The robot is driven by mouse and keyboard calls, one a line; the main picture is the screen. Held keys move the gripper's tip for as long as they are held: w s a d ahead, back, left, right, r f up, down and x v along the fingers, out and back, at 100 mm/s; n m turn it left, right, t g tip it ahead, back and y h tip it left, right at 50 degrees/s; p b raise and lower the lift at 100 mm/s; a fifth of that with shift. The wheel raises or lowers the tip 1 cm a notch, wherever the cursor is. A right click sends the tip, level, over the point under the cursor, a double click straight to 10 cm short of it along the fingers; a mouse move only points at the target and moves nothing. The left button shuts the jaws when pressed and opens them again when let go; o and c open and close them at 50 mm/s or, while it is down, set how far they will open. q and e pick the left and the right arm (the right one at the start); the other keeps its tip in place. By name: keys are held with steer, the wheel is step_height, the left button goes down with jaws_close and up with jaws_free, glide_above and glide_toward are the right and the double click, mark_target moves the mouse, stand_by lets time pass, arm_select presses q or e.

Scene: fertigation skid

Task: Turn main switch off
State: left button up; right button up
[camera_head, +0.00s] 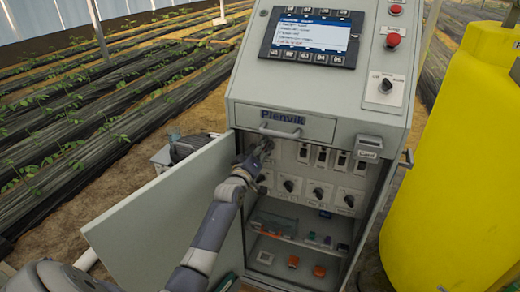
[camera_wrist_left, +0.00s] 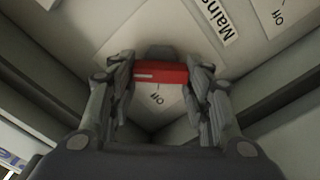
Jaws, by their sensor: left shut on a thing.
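The main switch shows in the left wrist view as a red handle (camera_wrist_left: 172,76) with a white mark, under a "Mains" label (camera_wrist_left: 217,18). An "Off" mark is on the pale plate beside the handle. My left gripper (camera_wrist_left: 160,82) is shut on the red handle, one finger at each end. In the head view my left gripper (camera_head: 258,157) reaches into the open cabinet (camera_head: 315,130), at the upper left of its inner panel. The gripper hides the switch there. My right gripper is not in view.
The cabinet door (camera_head: 165,225) hangs open to the left, with my left arm in front of it. Black rotary knobs (camera_head: 318,193) sit close to the right of my gripper. A drawer handle (camera_head: 280,131) is just above. A yellow tank (camera_head: 450,170) stands at the right.

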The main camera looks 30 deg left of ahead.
arm_select(q)
steer(key=shift+f+n+p, duration=0.15)
steer(key=shift+n+p, duration=0.2)
steer(key=shift+n, duration=2.6)
steer(key=shift+f+n+p, duration=0.15)
steer(key=shift+n+p, duration=0.15)
steer(key=shift+n, duration=2.7)
steer(key=shift+f+n+p, duration=0.15)
steer(key=shift+n+p, duration=0.2)
steer(key=shift+n, duration=2.6)
steer(key=o, duration=1.1)
